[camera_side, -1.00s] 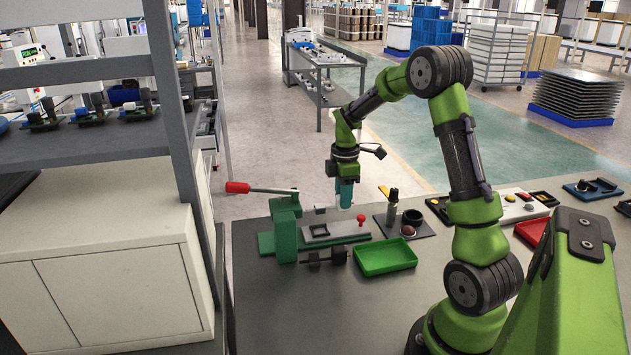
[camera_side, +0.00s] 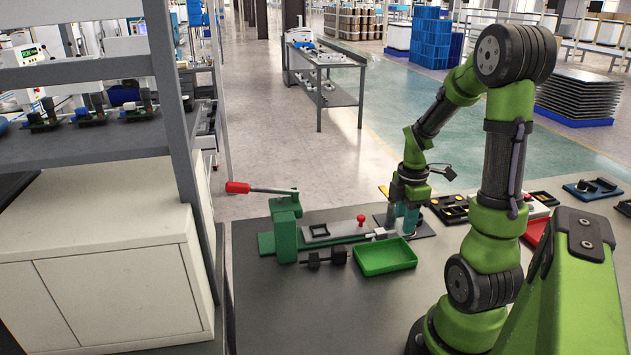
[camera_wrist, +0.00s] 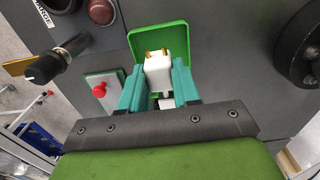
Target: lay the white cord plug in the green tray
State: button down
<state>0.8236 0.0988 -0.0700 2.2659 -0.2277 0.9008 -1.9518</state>
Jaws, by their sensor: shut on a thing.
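The white cord plug (camera_wrist: 159,72) has two brass prongs and sits between the teal fingers of my gripper (camera_wrist: 158,88) in the wrist view. My gripper is shut on it. In the side view my gripper (camera_side: 408,230) is just behind the green tray, toward its right, and the plug (camera_side: 383,233) sticks out to its left. The green tray (camera_side: 386,263) is a shallow, empty-looking box on the bench. In the wrist view the tray (camera_wrist: 172,32) shows behind the plug, which hides part of it. I cannot tell the plug's exact height above the bench.
A green press (camera_side: 286,228) with a red-handled lever stands left of the tray. A grey plate with a red knob (camera_side: 361,219) lies behind it. A dark weight-like part (camera_side: 325,258) lies left of the tray. The bench in front of the tray is clear.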

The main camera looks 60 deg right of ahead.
aim_at(403, 235)
jog(key=shift+f, duration=2.55)
jog(key=shift+f, duration=0.9)
jog(key=c, duration=0.7)
grip_release()
jog(key=shift+c, duration=0.2)
jog(key=shift+r, duration=3.45)
